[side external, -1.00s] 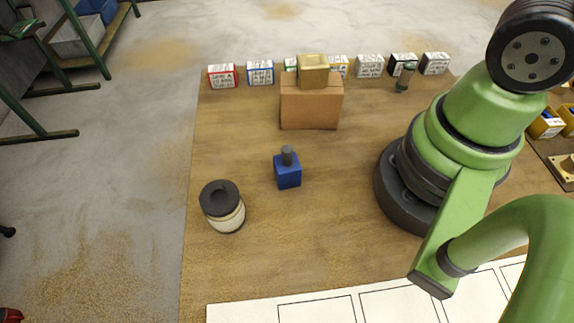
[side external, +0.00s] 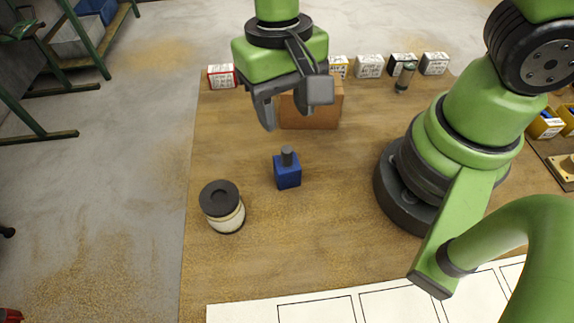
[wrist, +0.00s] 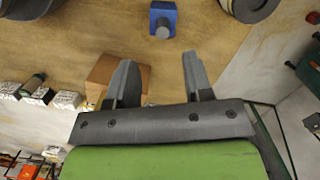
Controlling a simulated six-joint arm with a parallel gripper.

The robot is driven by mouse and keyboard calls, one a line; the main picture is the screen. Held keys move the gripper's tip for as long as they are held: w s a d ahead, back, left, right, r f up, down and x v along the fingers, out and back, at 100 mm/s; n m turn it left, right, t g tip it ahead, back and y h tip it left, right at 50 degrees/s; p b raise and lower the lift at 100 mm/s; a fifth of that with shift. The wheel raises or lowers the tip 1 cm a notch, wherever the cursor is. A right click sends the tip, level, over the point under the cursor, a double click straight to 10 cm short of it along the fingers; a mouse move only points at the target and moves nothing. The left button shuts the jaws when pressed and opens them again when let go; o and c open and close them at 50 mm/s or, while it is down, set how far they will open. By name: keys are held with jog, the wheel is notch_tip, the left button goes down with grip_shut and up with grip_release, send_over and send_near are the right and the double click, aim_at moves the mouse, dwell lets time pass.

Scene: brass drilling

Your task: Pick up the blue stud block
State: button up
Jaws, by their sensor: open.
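The blue stud block (side external: 287,174) stands upright on the wooden table, with a grey stud on its top. In the wrist view the blue block (wrist: 163,18) lies at the top, beyond the fingertips. My gripper (side external: 294,116) hangs above the table, farther back than the block and higher, in front of the cardboard box. Its two fingers (wrist: 159,58) are apart with nothing between them. The gripper does not touch the block.
A dark-lidded jar (side external: 223,207) stands left of the block. The cardboard box (side external: 324,108) is behind, partly hidden by my gripper. Several small labelled boxes (side external: 370,66) line the back edge. White outlined sheets (side external: 317,309) lie at the front. Table around the block is clear.

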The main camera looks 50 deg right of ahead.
aim_at(287, 149)
jog(key=shift+s+a+f, duration=0.1)
jog(key=shift+s+f, duration=0.05)
jog(key=shift+f, duration=1.15)
jog(key=shift+s+a+f, duration=0.15)
jog(key=shift+f, duration=1.15)
jog(key=shift+s+a+f, duration=0.1)
jog(key=shift+s+f, duration=0.05)
jog(key=shift+f, duration=1.15)
grip_shut()
